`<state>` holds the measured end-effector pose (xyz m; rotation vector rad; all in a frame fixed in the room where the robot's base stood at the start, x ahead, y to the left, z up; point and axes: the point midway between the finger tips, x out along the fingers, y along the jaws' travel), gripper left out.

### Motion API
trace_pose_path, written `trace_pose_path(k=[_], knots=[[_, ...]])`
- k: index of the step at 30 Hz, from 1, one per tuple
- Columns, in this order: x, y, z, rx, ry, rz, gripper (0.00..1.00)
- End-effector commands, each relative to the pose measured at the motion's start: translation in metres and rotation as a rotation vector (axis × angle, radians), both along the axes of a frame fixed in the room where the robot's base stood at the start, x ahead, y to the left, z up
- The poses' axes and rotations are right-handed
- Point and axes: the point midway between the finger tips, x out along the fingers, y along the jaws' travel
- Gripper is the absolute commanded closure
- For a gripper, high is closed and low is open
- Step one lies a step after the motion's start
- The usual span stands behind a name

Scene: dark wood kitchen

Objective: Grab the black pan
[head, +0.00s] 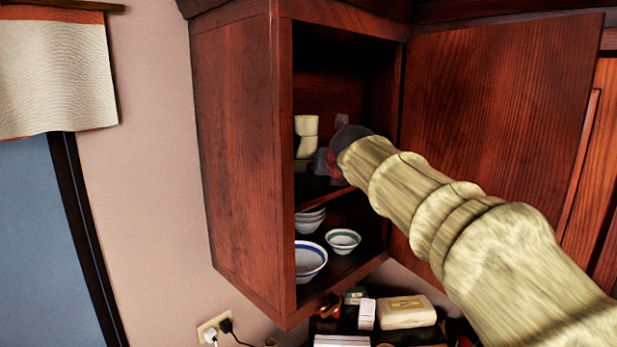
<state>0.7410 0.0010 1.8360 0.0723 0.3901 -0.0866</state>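My arm, pale and wood-grained in this view, reaches from the lower right into an open wall cabinet (235,150). A dark rounded shape (350,137) shows at the arm's far end, at the upper shelf's height. I cannot tell whether it is part of my gripper or another thing. Small grey-blue and reddish shapes sit just below and left of it, also unclear. My gripper's fingers cannot be made out, so their opening and anything between them are hidden. I cannot clearly identify a black pan in this view.
Cream cups (306,125) stand on the upper shelf, left of the arm's end. Below are a blue-rimmed bowl (310,260), a green-rimmed bowl (343,241) and stacked bowls (309,220). The open cabinet door (500,110) is right of the arm. Boxes (405,312) crowd the area below.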

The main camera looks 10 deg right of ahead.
Motion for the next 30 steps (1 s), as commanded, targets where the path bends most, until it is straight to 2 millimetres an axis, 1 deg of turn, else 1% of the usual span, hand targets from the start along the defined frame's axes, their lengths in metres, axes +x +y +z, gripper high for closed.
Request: trace_pose_path(k=[2, 19, 30], knots=[[-0.0001, -0.0002, 0.0003, -0.001, -0.001, 0.000, 0.67], [-0.0001, -0.0002, 0.0001, -0.001, 0.000, 0.000, 0.99], [0.0001, -0.0002, -0.0005, 0.000, 0.001, 0.000, 1.00]])
